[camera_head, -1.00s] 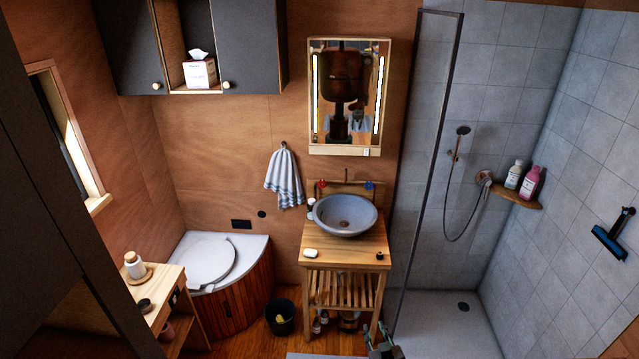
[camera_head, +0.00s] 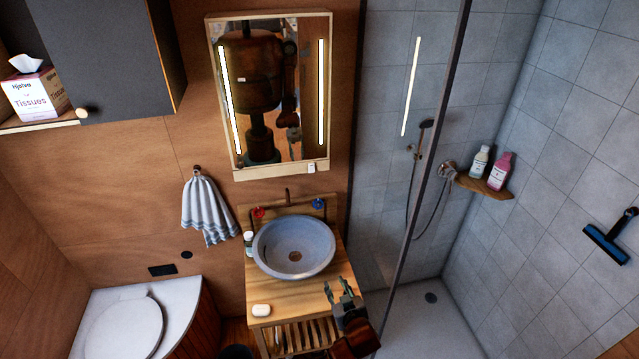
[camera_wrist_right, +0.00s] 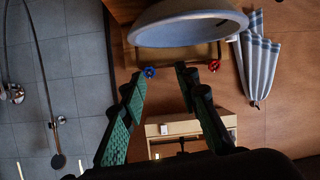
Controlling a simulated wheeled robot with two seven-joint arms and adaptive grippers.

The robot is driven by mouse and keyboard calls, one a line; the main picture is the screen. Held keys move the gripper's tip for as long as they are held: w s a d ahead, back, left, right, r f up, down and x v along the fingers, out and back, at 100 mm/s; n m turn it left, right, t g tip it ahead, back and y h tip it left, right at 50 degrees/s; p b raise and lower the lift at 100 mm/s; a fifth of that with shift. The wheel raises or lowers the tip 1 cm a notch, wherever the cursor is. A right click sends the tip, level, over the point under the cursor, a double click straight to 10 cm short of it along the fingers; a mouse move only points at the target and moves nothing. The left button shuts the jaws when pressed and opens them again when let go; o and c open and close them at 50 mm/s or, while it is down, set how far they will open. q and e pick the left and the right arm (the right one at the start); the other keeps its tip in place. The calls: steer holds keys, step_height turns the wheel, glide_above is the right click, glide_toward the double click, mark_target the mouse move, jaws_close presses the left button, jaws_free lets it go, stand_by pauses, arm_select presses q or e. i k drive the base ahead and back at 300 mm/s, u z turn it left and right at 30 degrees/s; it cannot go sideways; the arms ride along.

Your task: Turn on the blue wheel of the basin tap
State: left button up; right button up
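The blue wheel (camera_head: 318,204) of the basin tap is at the back right of the grey round basin (camera_head: 268,262); the red wheel (camera_head: 258,212) is at the back left. The tap spout (camera_head: 288,196) stands between them. My right gripper (camera_head: 339,287) is open and empty, in front of and to the right of the basin, apart from the wheel. In the right wrist view, which looks upside down, the blue wheel (camera_wrist_right: 149,72) shows near the left fingertip of the open gripper (camera_wrist_right: 161,76), beyond it. My left gripper is not in view.
The glass shower edge (camera_head: 428,165) rises right of the wooden stand. A soap (camera_head: 261,310) and a small bottle (camera_head: 249,240) are on the stand's left side. A mirror cabinet (camera_head: 270,175) hangs above the tap. A striped towel (camera_head: 207,212) hangs at left.

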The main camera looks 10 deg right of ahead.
mark_target(318, 204)
steer(key=z, duration=0.05)
steer(key=i, duration=1.3)
steer(key=z, duration=0.05)
